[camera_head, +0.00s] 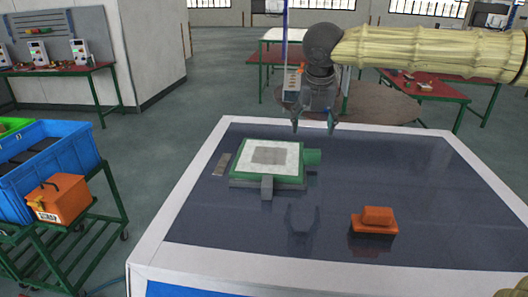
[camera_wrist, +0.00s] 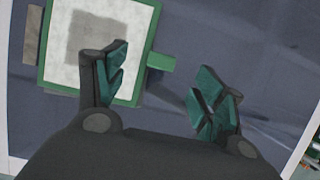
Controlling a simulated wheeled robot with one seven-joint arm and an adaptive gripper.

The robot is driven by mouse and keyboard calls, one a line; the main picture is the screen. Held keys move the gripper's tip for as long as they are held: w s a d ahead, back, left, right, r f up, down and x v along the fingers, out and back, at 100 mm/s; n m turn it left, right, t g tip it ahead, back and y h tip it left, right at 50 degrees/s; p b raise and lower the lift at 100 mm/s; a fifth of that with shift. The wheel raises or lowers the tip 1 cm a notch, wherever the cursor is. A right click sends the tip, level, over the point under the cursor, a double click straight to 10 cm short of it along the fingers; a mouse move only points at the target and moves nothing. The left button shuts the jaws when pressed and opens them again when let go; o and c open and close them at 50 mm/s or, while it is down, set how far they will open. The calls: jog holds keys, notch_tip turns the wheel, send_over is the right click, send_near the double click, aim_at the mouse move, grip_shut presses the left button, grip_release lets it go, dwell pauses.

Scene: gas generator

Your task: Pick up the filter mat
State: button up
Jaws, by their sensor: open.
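The filter mat appears to be the white square sheet (camera_head: 285,166) with a darker grey patch in its middle. It lies flat in a green frame (camera_head: 252,182) on the table's left part. In the wrist view the sheet (camera_wrist: 118,28) and green frame show at upper left. My gripper (camera_head: 313,127) is open and empty, with its fingers pointing down. It hangs above the table, behind and to the right of the frame. In the wrist view my gripper's (camera_wrist: 162,90) left finger overlaps the frame's lower part in the picture, while its right finger is over dark tabletop.
The frame has a green tab (camera_head: 313,156) on its right and a grey block (camera_head: 267,189) in front. A thin grey plate (camera_head: 221,165) lies at its left. An orange block (camera_head: 374,222) sits at the table's right. The tabletop between them is clear.

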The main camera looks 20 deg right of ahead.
aim_at(313, 151)
jog(key=p+x, duration=0.1)
jog(key=x, duration=0.4)
jog(key=shift+s+f+p, duration=0.15)
jog(key=shift+f+p, duration=0.2)
jog(key=shift+p, duration=0.05)
jog(key=shift+s+f+p, duration=0.25)
jog(key=shift+p, duration=0.05)
jog(key=shift+s+d+f+p, duration=0.25)
jog(key=shift+s+f+p, duration=0.2)
jog(key=shift+f, duration=0.25)
jog(key=shift+w+d+f, duration=0.15)
jog(key=shift+w+f, duration=0.75)
jog(key=shift+f, duration=0.25)
jog(key=shift+s+r, duration=0.15)
jog(key=shift+s, duration=0.15)
jog(key=shift+w, duration=0.15)
jog(key=c, duration=1.3)
